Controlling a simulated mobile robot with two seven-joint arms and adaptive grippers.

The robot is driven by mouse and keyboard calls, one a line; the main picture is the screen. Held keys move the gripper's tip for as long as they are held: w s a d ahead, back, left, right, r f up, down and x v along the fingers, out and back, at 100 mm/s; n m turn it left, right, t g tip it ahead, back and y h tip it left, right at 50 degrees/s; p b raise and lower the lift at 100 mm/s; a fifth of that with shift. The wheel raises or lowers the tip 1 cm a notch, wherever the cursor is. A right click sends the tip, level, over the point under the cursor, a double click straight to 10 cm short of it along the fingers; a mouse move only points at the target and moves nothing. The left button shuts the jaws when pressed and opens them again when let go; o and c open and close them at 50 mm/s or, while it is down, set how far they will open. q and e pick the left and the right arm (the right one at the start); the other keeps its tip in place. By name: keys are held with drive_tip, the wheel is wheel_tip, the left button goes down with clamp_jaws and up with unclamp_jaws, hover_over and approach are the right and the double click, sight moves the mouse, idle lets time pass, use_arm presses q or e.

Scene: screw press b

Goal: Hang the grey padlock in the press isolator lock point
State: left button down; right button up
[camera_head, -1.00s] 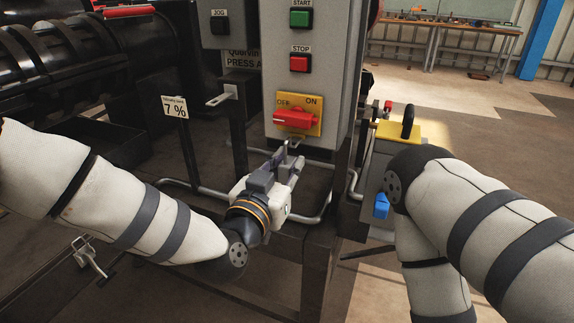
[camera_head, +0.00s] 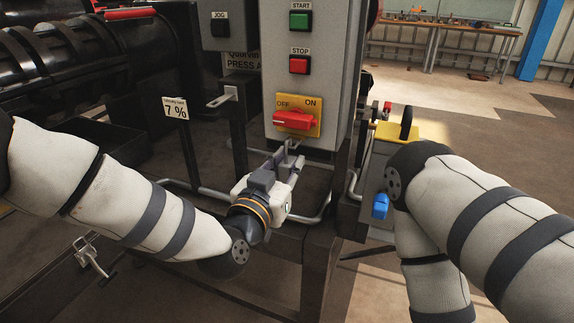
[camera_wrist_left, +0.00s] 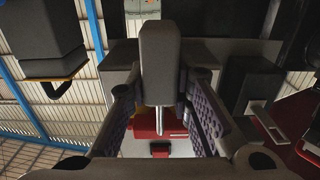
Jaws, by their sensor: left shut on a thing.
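My left gripper (camera_head: 291,158) is just below the press isolator (camera_head: 298,116), a yellow plate with a red handle towards OFF. In the left wrist view its two ridged fingers (camera_wrist_left: 162,108) are shut on the grey padlock (camera_wrist_left: 160,60). The padlock's body lies between the fingers, and its pale shackle (camera_wrist_left: 159,120) shows against the red isolator handle (camera_wrist_left: 143,124). In the head view the fingers mostly hide the padlock. A small pale piece shows at the plate's lower edge; I cannot tell whether the shackle passes through the lock point. My right gripper is out of view.
The grey control box (camera_head: 339,60) carries green START and red STOP buttons. A pale bracket (camera_head: 221,97) juts out to its left. A bent metal rail (camera_head: 321,208) runs beside my left gripper.

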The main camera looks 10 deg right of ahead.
use_arm(q)
drive_tip(key=shift+w+d, duration=0.35)
drive_tip(key=shift+w, duration=0.1)
drive_tip(key=shift+f, duration=0.75)
drive_tip(key=shift+r, duration=0.15)
drive_tip(key=c, duration=1.4)
unclamp_jaws()
drive_tip(key=shift+o, duration=0.2)
